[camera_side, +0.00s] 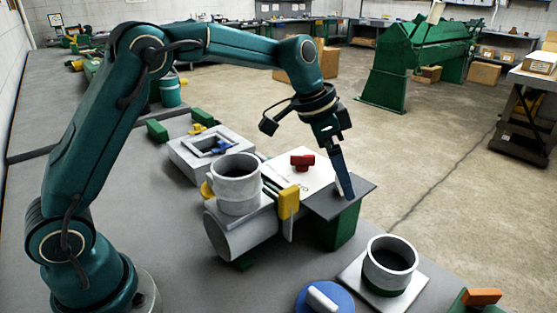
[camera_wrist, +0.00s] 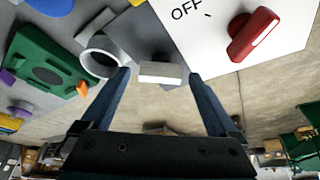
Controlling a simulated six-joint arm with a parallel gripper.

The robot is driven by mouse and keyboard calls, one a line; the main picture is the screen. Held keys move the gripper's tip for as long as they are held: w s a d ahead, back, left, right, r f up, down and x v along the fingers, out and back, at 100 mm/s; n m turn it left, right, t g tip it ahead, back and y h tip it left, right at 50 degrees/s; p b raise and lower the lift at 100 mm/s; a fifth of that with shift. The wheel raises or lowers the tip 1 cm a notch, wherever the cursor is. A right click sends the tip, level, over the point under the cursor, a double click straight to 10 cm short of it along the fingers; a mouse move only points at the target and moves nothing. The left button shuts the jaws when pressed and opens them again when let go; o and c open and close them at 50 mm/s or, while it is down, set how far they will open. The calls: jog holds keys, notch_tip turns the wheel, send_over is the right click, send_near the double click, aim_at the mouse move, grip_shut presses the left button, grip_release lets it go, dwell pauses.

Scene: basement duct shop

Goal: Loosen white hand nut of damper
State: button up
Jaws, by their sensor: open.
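My gripper (camera_side: 341,172) is open, with its blue fingers pointing down beside the right end of the white panel in the side view. In the wrist view my gripper (camera_wrist: 163,78) has its two fingers spread wide. A white block-shaped nut (camera_wrist: 161,72) shows in the gap between the fingertips; I cannot tell whether either finger touches it. In the side view the fingers largely hide that spot. The damper's grey duct (camera_side: 236,232) lies left of my gripper, with an upright collar (camera_side: 237,187) and a yellow tab (camera_side: 289,203).
A red handle (camera_side: 302,162) stands on the white panel (camera_side: 318,178); it also shows in the wrist view (camera_wrist: 254,34), near the word OFF. A collar on a plate (camera_side: 388,267) and a blue disc (camera_side: 337,303) lie in front. Open floor lies to the right.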

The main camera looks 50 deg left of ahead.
aim_at(331, 198)
jog(key=c, duration=1.4)
jog(key=shift+n, duration=0.3)
jog(key=n, duration=0.1)
jog(key=n+y, duration=0.1)
jog(key=n, duration=0.1)
jog(key=shift+d+r+n+t+y, duration=0.1)
jog(key=shift+d+n+t+y, duration=0.05)
jog(key=shift+n+t+y, duration=0.2)
jog(key=shift+n+y, duration=0.55)
jog(key=shift+n, duration=0.9)
jog(key=o, duration=1.4)
jog(key=shift+v, duration=2.55)
